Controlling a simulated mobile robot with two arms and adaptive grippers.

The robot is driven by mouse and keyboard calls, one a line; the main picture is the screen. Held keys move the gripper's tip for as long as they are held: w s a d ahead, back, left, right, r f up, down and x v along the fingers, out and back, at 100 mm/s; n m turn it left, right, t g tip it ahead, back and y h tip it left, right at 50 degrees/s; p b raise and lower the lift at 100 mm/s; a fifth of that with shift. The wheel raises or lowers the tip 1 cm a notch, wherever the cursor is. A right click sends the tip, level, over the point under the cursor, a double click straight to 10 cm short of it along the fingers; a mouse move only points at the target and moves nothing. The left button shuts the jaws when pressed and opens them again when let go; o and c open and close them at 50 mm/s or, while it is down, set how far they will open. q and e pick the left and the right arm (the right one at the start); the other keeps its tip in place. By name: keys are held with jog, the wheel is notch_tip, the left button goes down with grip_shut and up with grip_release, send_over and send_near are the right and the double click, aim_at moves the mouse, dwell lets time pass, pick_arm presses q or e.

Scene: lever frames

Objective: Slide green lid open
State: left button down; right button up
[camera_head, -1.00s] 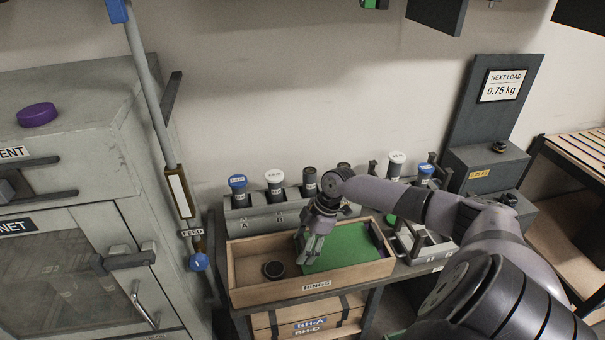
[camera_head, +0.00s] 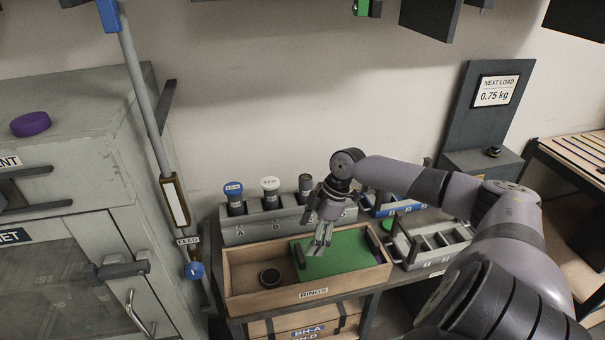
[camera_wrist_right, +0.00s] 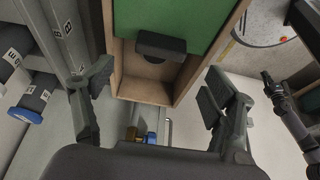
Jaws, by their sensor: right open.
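The flat green lid (camera_head: 345,254) lies in the wooden box marked RINGS (camera_head: 252,299) and covers its right part. My right gripper (camera_head: 320,248) is over the left part of the lid, just right of the left bar. In the right wrist view, its open fingers (camera_wrist_right: 158,98) are spread wide with nothing between them; the green lid (camera_wrist_right: 185,22) and a bar (camera_wrist_right: 160,46) are ahead.
A grey rack (camera_head: 275,226) with capped vials stands behind the box. A grey slotted tray (camera_head: 437,243) is right of it. A grey cabinet (camera_head: 90,150) and a slanted pole (camera_head: 145,95) stand at the left. The box's left compartment is mostly bare.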

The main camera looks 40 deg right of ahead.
jog(key=shift+v, duration=2.4)
jog(key=shift+f, duration=0.1)
